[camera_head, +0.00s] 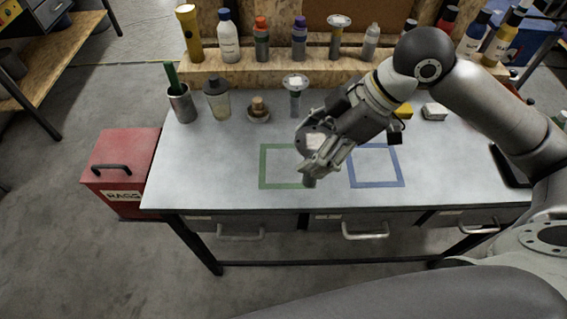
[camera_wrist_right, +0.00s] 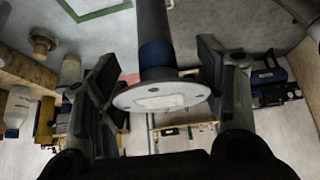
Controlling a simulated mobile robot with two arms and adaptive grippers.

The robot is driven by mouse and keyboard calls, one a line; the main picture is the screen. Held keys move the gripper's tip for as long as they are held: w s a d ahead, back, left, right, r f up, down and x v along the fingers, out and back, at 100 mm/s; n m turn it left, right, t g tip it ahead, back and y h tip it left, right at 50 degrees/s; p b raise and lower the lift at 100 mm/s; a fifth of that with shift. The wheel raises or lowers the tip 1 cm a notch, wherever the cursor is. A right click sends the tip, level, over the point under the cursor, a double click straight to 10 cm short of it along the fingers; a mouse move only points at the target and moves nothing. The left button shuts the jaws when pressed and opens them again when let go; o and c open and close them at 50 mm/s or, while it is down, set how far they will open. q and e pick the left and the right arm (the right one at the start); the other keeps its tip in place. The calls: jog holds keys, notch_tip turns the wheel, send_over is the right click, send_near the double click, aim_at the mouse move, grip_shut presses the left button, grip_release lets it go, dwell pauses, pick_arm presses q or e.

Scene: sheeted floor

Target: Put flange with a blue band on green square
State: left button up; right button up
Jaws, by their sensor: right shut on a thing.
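The flange with a blue band (camera_wrist_right: 155,55) is in my right gripper (camera_head: 318,166). The wrist view shows its grey stem, dark blue band and round disc between the two fingers (camera_wrist_right: 160,85). In the head view its disc (camera_head: 313,141) and the stem's lower end (camera_head: 309,182) show beside the fingers. The green square (camera_head: 262,167) is an outline on the grey table; the gripper and flange cover part of its right side in the head view. A corner of a green outline shows in the wrist view (camera_wrist_right: 97,11). My left gripper is not in view.
A blue square outline (camera_head: 402,168) lies to the right. Another flange (camera_head: 295,83), a jar (camera_head: 216,98), a metal cup (camera_head: 182,104) and a small round part (camera_head: 258,110) stand at the table's back left. Bottles line the wooden shelf (camera_head: 270,66). The table's front left is clear.

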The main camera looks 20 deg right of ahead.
jog(key=w+f+p, duration=0.4)
jog(key=w+f, duration=0.9)
jog(key=shift+w+a+p, duration=0.2)
jog(key=shift+w+p, duration=0.15)
jog(key=shift+w, duration=0.05)
jog(key=shift+f, duration=0.15)
jog(key=o, duration=1.2)
jog(key=shift+c, duration=0.2)
